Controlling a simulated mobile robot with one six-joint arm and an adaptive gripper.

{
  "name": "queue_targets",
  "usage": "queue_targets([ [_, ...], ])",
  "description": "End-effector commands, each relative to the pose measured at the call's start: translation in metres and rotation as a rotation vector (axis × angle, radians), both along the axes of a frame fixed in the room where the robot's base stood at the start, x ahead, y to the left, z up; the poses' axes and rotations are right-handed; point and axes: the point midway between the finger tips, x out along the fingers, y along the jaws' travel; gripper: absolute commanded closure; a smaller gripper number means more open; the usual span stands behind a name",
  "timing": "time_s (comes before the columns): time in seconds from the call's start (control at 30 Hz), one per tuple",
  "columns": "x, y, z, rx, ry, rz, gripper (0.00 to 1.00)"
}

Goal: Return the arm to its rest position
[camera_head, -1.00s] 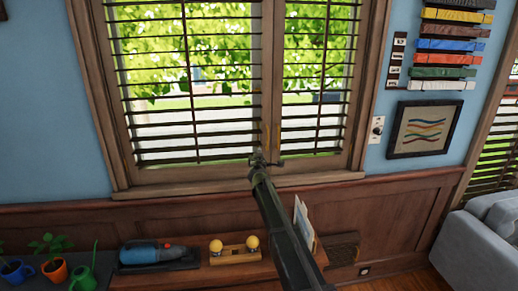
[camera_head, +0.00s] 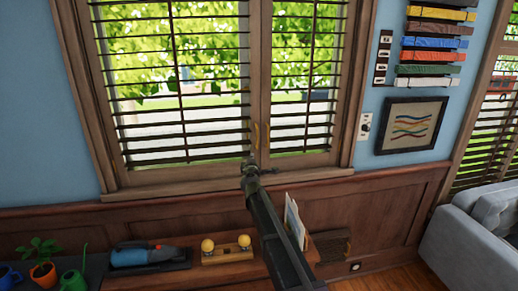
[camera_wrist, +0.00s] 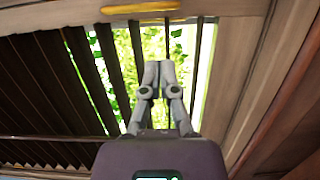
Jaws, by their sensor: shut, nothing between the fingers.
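My arm (camera_head: 278,237) reaches up and forward from the lower middle of the head view, toward the window. In the wrist view my gripper (camera_wrist: 159,68) has its two grey fingers together, shut, with nothing between them. Behind the fingers are dark blind slats and bright green foliage. In the head view the end of my arm shows small and dark in front of the lower window frame; the fingers are hard to make out there. I cannot tell how far the gripper is from the window.
Below the window (camera_head: 190,100), a low shelf holds a blue handheld device (camera_head: 145,256), a wooden stand with yellow balls (camera_head: 226,250), upright papers (camera_head: 295,222) and potted plants (camera_head: 43,272). A grey sofa (camera_head: 480,235) stands at the right. A framed picture (camera_head: 410,126) hangs on the wall.

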Motion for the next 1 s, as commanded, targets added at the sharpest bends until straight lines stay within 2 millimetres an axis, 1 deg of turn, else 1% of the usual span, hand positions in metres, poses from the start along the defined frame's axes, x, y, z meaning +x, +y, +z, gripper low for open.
queue_targets([
  [0.07, -0.003, -0.010, -0.001, 0.018, 0.007, -0.021, 1.00],
  [0.17, -0.009, -0.030, -0.004, 0.059, 0.021, -0.069, 1.00],
  [0.27, -0.020, -0.060, -0.009, 0.126, 0.050, -0.146, 1.00],
  [0.3, -0.026, -0.076, -0.012, 0.160, 0.065, -0.185, 1.00],
  [0.37, -0.036, -0.100, -0.019, 0.214, 0.092, -0.250, 1.00],
  [0.4, -0.045, -0.117, -0.024, 0.255, 0.113, -0.296, 1.00],
  [0.47, -0.058, -0.143, -0.033, 0.316, 0.150, -0.369, 1.00],
  [0.5, -0.069, -0.159, -0.040, 0.357, 0.176, -0.418, 1.00],
  [0.57, -0.085, -0.182, -0.051, 0.418, 0.219, -0.491, 1.00],
  [0.6, -0.096, -0.197, -0.059, 0.458, 0.248, -0.538, 1.00],
  [0.67, -0.115, -0.217, -0.071, 0.517, 0.297, -0.608, 1.00],
  [0.7, -0.128, -0.229, -0.079, 0.555, 0.330, -0.654, 1.00],
  [0.77, -0.148, -0.245, -0.091, 0.613, 0.384, -0.720, 1.00],
  [0.8, -0.162, -0.255, -0.100, 0.650, 0.420, -0.765, 1.00],
  [0.87, -0.184, -0.268, -0.112, 0.705, 0.480, -0.827, 1.00],
  [0.9, -0.199, -0.275, -0.120, 0.740, 0.520, -0.867, 1.00],
  [0.97, -0.222, -0.284, -0.132, 0.793, 0.584, -0.926, 1.00],
  [1.0, -0.238, -0.288, -0.140, 0.827, 0.629, -0.963, 1.00],
])
